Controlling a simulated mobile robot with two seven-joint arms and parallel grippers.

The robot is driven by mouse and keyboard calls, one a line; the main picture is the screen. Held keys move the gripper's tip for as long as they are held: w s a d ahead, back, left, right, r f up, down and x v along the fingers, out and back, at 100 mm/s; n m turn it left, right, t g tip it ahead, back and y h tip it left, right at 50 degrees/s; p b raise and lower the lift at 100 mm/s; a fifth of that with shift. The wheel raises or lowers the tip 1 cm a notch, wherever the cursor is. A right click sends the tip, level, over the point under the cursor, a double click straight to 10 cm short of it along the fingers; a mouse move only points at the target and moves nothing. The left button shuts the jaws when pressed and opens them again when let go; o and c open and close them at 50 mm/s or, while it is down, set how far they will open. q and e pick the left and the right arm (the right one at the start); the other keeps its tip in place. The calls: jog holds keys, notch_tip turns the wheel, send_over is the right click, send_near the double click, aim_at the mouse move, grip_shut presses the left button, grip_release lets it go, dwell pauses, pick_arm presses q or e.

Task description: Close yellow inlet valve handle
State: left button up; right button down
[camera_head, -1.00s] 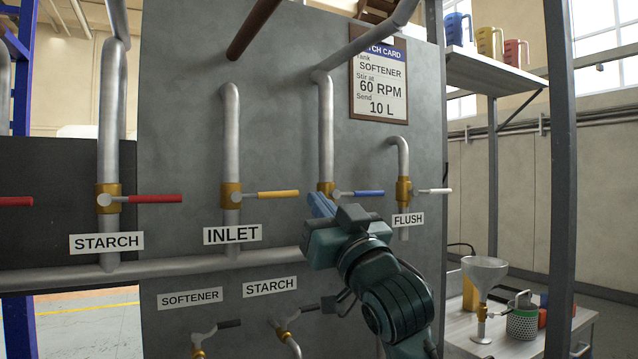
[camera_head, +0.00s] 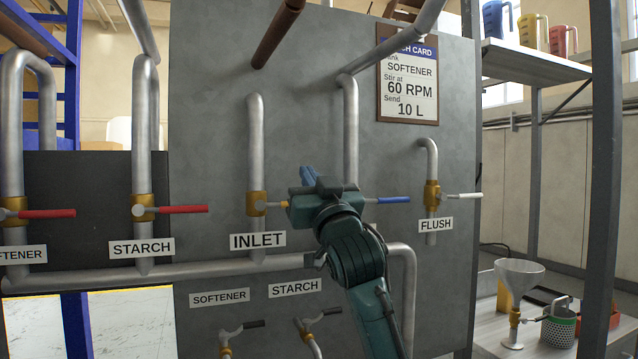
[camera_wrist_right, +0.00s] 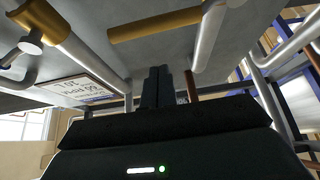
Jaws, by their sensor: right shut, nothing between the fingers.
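The yellow inlet valve handle (camera_head: 284,204) shows as a short stub right of its brass valve body (camera_head: 257,204), above the INLET label (camera_head: 258,240). The handle lies level, pointing right; my right gripper hides most of it. In the right wrist view the yellow handle (camera_wrist_right: 160,25) spans the top middle, just beyond the fingers. My right gripper (camera_head: 308,176) is shut and empty, its tips pointing up in front of the panel, right of the inlet pipe. Its paired fingers also show in the wrist view (camera_wrist_right: 157,88). I cannot tell whether they touch the handle. My left gripper is out of view.
Red handles (camera_head: 182,209) are on the left, a blue handle (camera_head: 394,200) is just right of my gripper, and a white flush handle (camera_head: 464,196) is farther right. A horizontal pipe (camera_head: 200,270) runs below. A funnel (camera_head: 519,275) stands on the right bench.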

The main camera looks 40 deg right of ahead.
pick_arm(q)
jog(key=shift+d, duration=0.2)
pick_arm(e)
jog(key=shift+w+d+f, duration=0.1)
jog(key=shift+f, duration=0.85)
jog(key=shift+w+d+f, duration=0.1)
jog(key=shift+f, duration=0.85)
